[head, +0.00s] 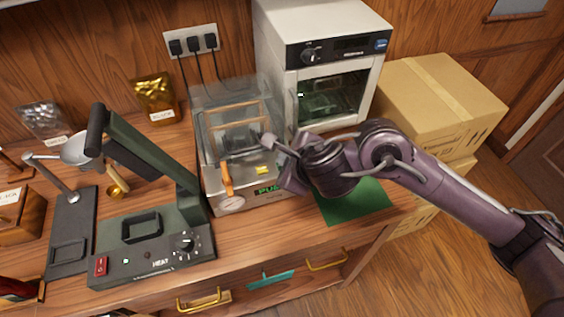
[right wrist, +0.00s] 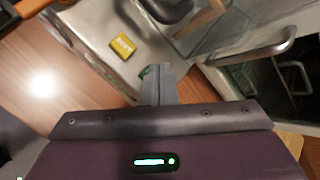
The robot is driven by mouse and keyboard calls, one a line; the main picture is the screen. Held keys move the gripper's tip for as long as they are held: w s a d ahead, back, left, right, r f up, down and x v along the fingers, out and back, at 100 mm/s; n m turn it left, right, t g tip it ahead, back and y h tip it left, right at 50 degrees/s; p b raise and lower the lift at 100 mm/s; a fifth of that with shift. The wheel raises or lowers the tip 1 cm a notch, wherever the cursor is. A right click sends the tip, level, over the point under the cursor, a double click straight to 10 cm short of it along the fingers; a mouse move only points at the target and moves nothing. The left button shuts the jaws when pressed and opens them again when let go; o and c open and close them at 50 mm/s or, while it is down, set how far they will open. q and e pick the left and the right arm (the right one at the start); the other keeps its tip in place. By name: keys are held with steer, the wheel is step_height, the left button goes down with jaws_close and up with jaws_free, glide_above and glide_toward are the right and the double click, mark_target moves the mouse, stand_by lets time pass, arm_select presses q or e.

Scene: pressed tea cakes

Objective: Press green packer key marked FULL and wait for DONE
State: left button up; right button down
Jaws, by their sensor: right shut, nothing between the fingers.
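The packer (head: 212,187) stands mid-counter with a clear cover, an orange-handled lever and a round gauge. Its green-lit display (head: 268,190) starts with "PU"; my right arm hides the rest. A yellow key (right wrist: 122,46) is on its top face and also shows in the head view (head: 263,170). A small green key (right wrist: 145,71) peeps out beside my right gripper (right wrist: 158,72), mostly hidden by its fingers. The right gripper is shut and empty, its tips at the green key. I cannot tell whether it is pressed down. My left gripper is not in view.
A white oven (head: 328,75) with a bar handle stands behind and right of the packer. A green heat sealer (head: 150,235) stands at the left. Cardboard boxes (head: 440,95) are stacked at the right. A green mat (head: 352,203) lies under my right arm.

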stand_by(0.4)
steer(key=shift+r+p, duration=0.7)
steer(key=shift+r, duration=0.15)
step_height(320, 180, up, 5)
steer(key=p, duration=0.4)
stand_by(0.7)
